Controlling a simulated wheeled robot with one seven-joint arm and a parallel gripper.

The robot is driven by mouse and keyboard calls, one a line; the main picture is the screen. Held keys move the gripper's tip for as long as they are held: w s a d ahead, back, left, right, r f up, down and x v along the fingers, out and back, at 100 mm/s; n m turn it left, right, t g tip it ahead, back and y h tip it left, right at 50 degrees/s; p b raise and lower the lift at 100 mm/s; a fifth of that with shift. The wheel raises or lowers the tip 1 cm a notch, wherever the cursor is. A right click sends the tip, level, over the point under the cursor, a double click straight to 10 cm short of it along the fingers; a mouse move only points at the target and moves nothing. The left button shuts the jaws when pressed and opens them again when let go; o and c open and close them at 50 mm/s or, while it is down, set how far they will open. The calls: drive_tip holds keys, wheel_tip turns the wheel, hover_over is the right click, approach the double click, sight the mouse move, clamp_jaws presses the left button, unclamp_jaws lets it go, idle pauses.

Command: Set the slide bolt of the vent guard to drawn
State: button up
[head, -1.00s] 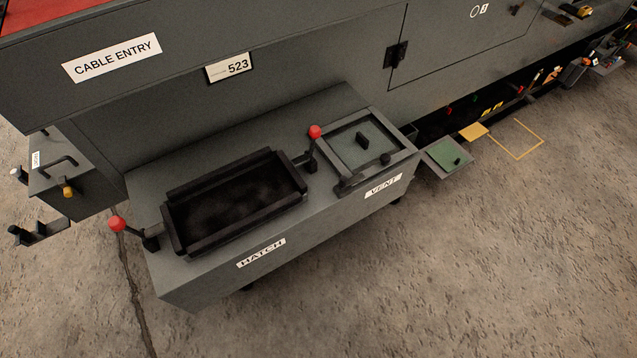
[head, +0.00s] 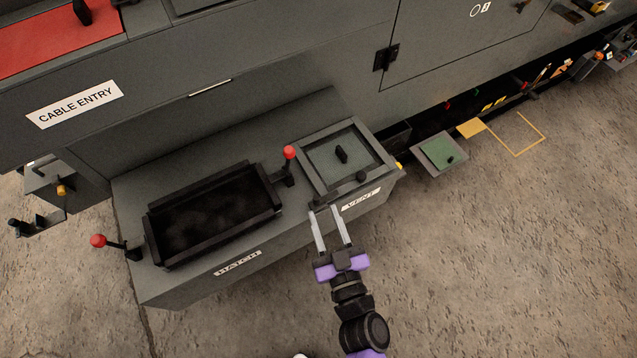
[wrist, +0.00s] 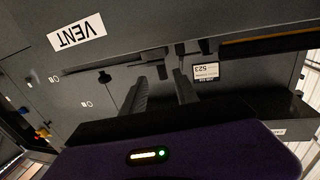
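The vent guard (head: 310,170) is a grey square frame around a greenish panel with a black upright handle (head: 341,154). It lies on top of the grey box, above the VENT label (head: 361,199). A small black knob (head: 361,177) sits by its front rail. I cannot tell which small dark part is the slide bolt or how it is set. My gripper (head: 325,211) is at the guard's front left corner, its two grey fingers apart with nothing seen between them. In the wrist view the fingers (wrist: 160,80) are also apart, with small dark parts beyond their tips.
The dark hatch opening (head: 212,215) lies left of the guard. Red-knobbed levers stand at its right (head: 289,153) and left (head: 98,241). The large grey cabinet (head: 260,60) rises behind. A green plate (head: 438,152) is at the right. The floor in front is clear.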

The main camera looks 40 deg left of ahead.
sight(326, 195)
drive_tip(key=b+x, duration=0.1)
drive_tip(key=x, duration=0.7)
drive_tip(key=shift+a, duration=0.2)
drive_tip(key=shift+c, duration=0.5)
clamp_jaws()
idle(0.7)
drive_tip(key=shift+s, duration=0.15)
